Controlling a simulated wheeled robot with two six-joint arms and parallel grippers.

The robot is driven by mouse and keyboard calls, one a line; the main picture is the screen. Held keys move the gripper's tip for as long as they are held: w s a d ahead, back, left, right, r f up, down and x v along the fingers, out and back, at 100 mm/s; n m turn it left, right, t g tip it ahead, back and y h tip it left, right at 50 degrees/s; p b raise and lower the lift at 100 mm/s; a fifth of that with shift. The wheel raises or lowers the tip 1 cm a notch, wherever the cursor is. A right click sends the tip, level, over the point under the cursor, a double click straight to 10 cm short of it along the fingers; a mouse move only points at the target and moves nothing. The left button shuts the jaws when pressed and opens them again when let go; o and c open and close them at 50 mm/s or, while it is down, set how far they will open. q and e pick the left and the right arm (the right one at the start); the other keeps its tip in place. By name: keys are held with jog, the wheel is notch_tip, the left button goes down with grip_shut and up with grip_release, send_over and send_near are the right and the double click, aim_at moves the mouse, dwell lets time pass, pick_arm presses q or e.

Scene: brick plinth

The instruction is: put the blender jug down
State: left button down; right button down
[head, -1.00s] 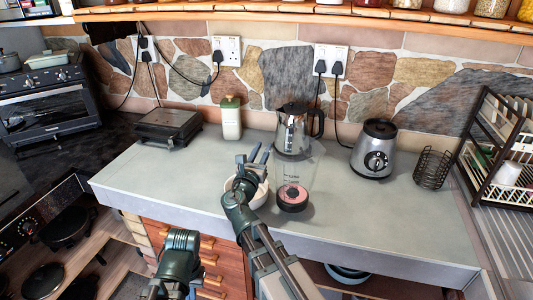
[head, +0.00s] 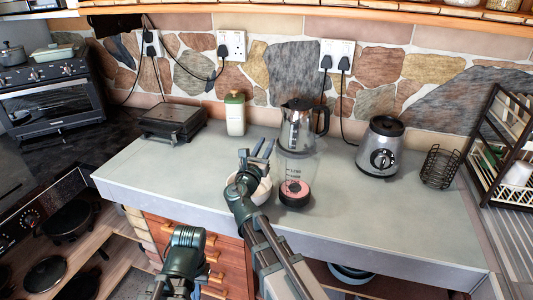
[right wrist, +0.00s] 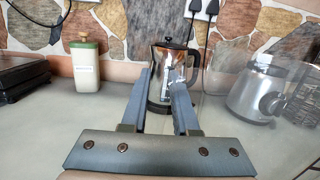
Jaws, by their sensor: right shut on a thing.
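The blender jug (head: 297,168) is clear, with dark marks on its wall and a dark base with a pink inside. It is upright over the front middle of the grey counter (head: 400,215), in front of the steel kettle. I cannot tell whether its base touches the counter. My right gripper (head: 262,152) is at the jug's left side, shut on it. In the right wrist view its fingers (right wrist: 162,98) stand apart, and the jug's clear wall hardly shows. Of my left arm only links show low in the head view; its gripper is out of sight.
A white bowl (head: 263,190) sits just left of the jug, partly behind my right gripper. The steel kettle (head: 297,125) is close behind. The blender base (head: 381,148) and a wire holder (head: 440,166) stand to the right. The counter between jug and blender base is clear.

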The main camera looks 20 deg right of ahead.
jog(key=shift+f+b, duration=0.75)
jog(key=shift+f, duration=0.25)
jog(key=c, duration=0.7)
grip_release()
jog(key=shift+o, duration=0.2)
jog(key=shift+s, duration=0.1)
